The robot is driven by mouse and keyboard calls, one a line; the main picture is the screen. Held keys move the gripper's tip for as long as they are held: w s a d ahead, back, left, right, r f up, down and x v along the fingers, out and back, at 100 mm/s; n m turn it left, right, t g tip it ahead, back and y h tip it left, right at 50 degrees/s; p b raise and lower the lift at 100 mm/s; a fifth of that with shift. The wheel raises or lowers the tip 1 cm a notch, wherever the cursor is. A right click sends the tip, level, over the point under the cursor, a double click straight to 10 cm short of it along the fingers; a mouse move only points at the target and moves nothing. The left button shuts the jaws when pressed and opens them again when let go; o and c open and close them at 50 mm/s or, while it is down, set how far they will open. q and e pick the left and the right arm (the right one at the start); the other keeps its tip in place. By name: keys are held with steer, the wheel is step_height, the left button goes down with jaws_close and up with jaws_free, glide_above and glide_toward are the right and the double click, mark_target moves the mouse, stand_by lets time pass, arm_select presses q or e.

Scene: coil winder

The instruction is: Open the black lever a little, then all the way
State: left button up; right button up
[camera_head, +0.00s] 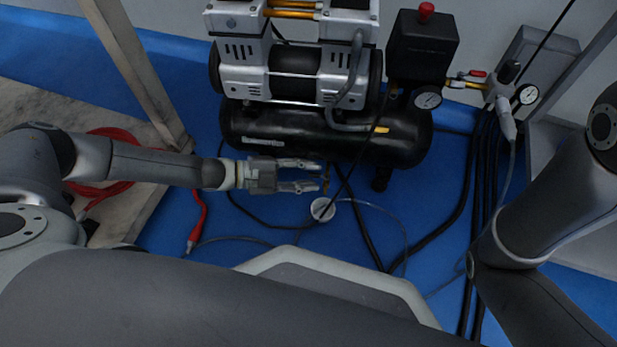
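The air compressor has a black tank (300,133) low in front of the wall. My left gripper (319,176) reaches in from the left, just in front of the tank. Its two fingers are apart and nothing shows held between them. A small dark, brassy fitting (327,178) hangs below the tank right at the fingertips. It may be a drain valve; I cannot make out a black lever on it, or whether the fingers touch it. My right arm shows at the right, but its gripper is out of view.
A small white round cup (322,209) sits on the blue floor (270,215) below the fitting. Black hoses (478,220) and thin cables cross the floor. A black box with a red knob (425,12) and a gauge stand at the upper right. A metal post (137,70) rises left.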

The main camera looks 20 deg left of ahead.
arm_select(q)
steer(key=shift+w+d, duration=0.1)
steer(key=shift+d, duration=0.15)
jaws_close()
